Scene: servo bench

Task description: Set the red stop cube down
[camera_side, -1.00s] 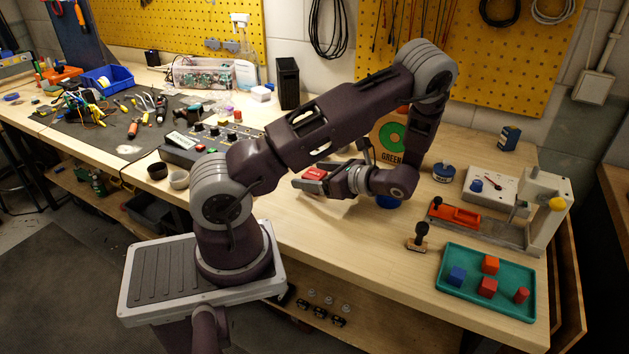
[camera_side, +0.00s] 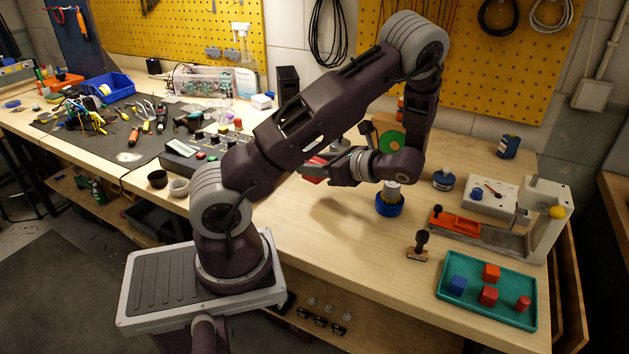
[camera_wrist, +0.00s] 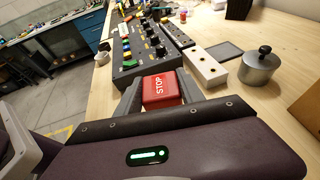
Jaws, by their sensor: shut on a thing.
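The red stop cube (camera_wrist: 161,91) with white STOP lettering sits between the two fingers of my gripper (camera_wrist: 162,97) in the wrist view. My gripper is shut on it. In the side view the cube (camera_side: 312,171) shows at the left end of my gripper (camera_side: 322,169), held above the wooden bench with a shadow on the bench below. The cube's underside is hidden.
A control panel (camera_wrist: 147,47) with knobs lies ahead in the wrist view. A white block with holes (camera_wrist: 207,69) and a metal pot (camera_wrist: 259,67) stand right. A teal tray (camera_side: 515,283) holds several blocks. The bench front below my gripper is clear.

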